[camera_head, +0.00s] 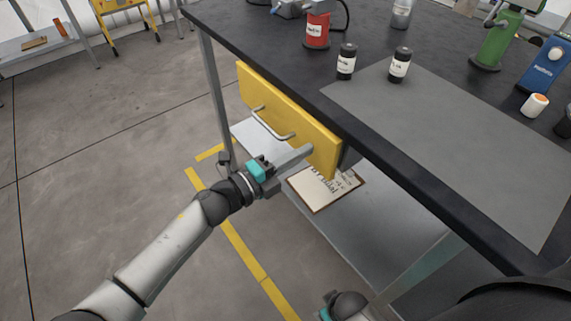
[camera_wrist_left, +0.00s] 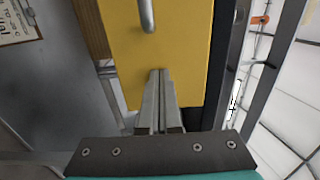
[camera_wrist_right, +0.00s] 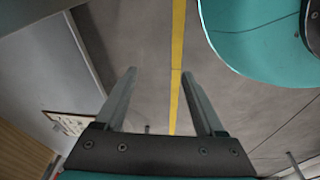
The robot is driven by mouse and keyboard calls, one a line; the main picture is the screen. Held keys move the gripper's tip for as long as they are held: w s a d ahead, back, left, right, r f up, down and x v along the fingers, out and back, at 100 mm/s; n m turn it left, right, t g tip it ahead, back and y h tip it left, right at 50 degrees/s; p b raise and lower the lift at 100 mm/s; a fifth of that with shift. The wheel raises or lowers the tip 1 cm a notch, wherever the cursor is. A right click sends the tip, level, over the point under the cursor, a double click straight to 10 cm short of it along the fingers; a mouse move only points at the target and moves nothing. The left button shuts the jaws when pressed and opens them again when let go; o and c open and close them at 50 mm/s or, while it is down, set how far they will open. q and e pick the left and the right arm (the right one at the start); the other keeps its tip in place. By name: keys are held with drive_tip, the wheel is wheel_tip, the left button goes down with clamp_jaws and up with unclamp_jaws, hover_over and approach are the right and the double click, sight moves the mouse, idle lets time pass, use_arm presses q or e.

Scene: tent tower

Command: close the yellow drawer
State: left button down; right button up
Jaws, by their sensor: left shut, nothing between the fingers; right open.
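The yellow drawer (camera_head: 285,112) is under the edge of the dark workbench, with a metal bar handle (camera_head: 272,126) on its front. The front stands a little out from the bench, and a wood-coloured drawer side (camera_wrist_left: 92,28) shows beside it in the left wrist view. My left gripper (camera_head: 308,151) is shut and empty. Its fingertips (camera_wrist_left: 160,74) are at the yellow front, below the handle end in the left wrist view; I cannot tell whether they touch. My right gripper (camera_wrist_right: 158,76) is open and empty, away from the drawer, above the floor.
The workbench (camera_head: 235,27) carries a red can (camera_head: 317,28), two black bottles (camera_head: 346,62), a green tool (camera_head: 503,35) and a grey mat (camera_head: 450,140). A clipboard (camera_head: 325,188) lies on the lower shelf (camera_head: 385,225). The floor at left is clear, with yellow tape (camera_head: 245,250).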

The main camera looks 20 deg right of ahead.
use_arm(q)
drive_tip(key=x, duration=0.2)
drive_tip(key=shift+d+r+b, duration=0.1)
drive_tip(key=shift+d+b, duration=0.2)
drive_tip(key=shift+d, duration=0.05)
use_arm(e)
drive_tip(key=shift+w+a+r, duration=0.4)
drive_tip(key=shift+w+r, duration=0.1)
drive_tip(key=shift+r, duration=0.3)
use_arm(q)
drive_tip(key=shift+w, duration=0.1)
drive_tip(key=shift+a, duration=0.1)
drive_tip(key=p+v, duration=0.3)
drive_tip(key=v, duration=1.1)
use_arm(e)
drive_tip(key=s+d+f, duration=0.1)
drive_tip(key=s+f, duration=0.3)
drive_tip(key=s, duration=0.2)
drive_tip(key=shift+d, duration=0.25)
